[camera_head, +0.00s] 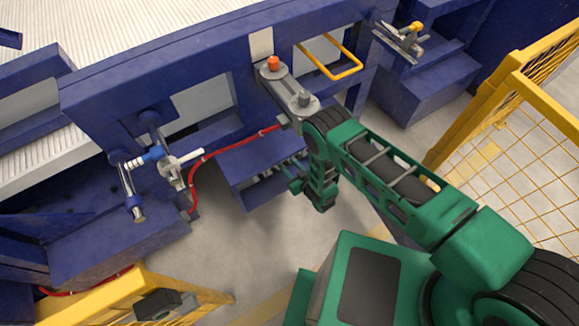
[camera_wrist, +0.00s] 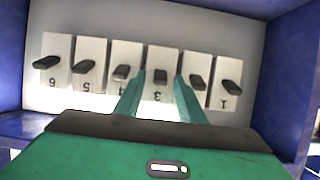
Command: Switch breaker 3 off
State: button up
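Breaker 3 (camera_wrist: 160,78) is a white plate with a dark lever, in a row of similar breakers in the wrist view. The row's numbers appear upside down. My gripper (camera_wrist: 161,76) is open, its two green fingers to the left and right of breaker 3's lever. I cannot tell whether either finger touches the lever, nor its exact on or off position. In the head view, my gripper (camera_head: 294,180) is at the blue breaker box (camera_head: 238,160) below the machine frame, and the breakers there show only in part.
Breaker 4 (camera_wrist: 121,73) and breaker 2 (camera_wrist: 197,82) are close outside the fingers. Blue walls (camera_wrist: 285,70) flank the row. A red hose (camera_head: 194,170) runs left of the box. Yellow fencing (camera_head: 510,110) stands at the right.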

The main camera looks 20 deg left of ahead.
jog(key=shift+c, duration=0.6)
grip_shut()
jog(key=shift+s+d+f+t+y, duration=0.15)
jog(key=shift+f+t+y, duration=0.35)
jog(key=shift+t+y, duration=0.25)
jog(key=shift+s+d+f+t+y, duration=0.1)
jog(key=shift+f+t+y, duration=0.4)
jog(key=shift+y, duration=0.35)
jog(key=shift+o, duration=0.6)
grip_release()
jog(key=shift+d, duration=0.1)
jog(key=v, duration=1)
jog(key=shift+s+d, duration=0.2)
jog(key=shift+d, duration=0.05)
